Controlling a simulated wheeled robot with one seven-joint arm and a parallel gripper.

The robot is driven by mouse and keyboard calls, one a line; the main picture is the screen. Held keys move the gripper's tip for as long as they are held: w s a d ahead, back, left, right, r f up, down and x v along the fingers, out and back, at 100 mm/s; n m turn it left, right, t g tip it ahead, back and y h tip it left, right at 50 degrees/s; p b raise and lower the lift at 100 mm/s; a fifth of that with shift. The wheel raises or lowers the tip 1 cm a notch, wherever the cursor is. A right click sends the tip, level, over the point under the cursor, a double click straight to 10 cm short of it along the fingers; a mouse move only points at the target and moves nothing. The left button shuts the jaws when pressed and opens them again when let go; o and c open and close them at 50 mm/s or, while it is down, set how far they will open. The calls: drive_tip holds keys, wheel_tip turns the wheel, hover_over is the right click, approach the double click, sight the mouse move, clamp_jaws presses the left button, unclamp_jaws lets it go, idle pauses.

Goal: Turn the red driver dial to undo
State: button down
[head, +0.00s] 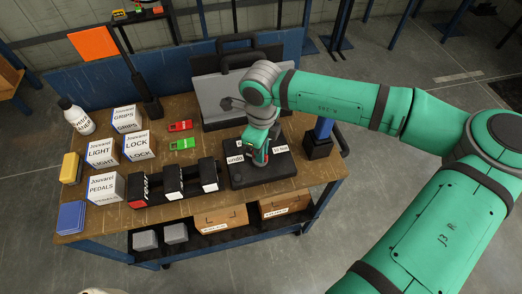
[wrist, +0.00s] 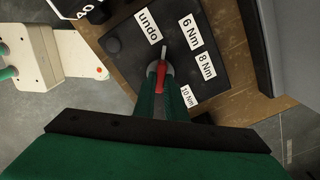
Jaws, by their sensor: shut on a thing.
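The red driver dial (wrist: 161,76) sits on a black base plate (wrist: 122,68), which lies on the bench in the head view (head: 240,181). My gripper (wrist: 160,82) is shut on the red dial from above; its green fingers lie on either side. The dial's pale pointer aims between the undo label (wrist: 148,25) and the 6 Nm label (wrist: 190,32). The 8 Nm label (wrist: 206,65) and 10 Nm label (wrist: 187,97) follow around the dial. In the head view my gripper (head: 259,158) mostly hides the dial.
White boxes (head: 137,146) fill the left side. An open grey case (head: 215,95) stands behind, and a black-and-blue stand (head: 319,147) is at right.

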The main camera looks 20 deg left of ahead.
drive_tip(key=shift+w+n, duration=0.1)
drive_tip(key=shift+n, duration=2.1)
drive_tip(key=c, duration=1.8)
unclamp_jaws()
wheel_tip(320, 180, up, 11)
drive_tip(key=shift+f, duration=0.1)
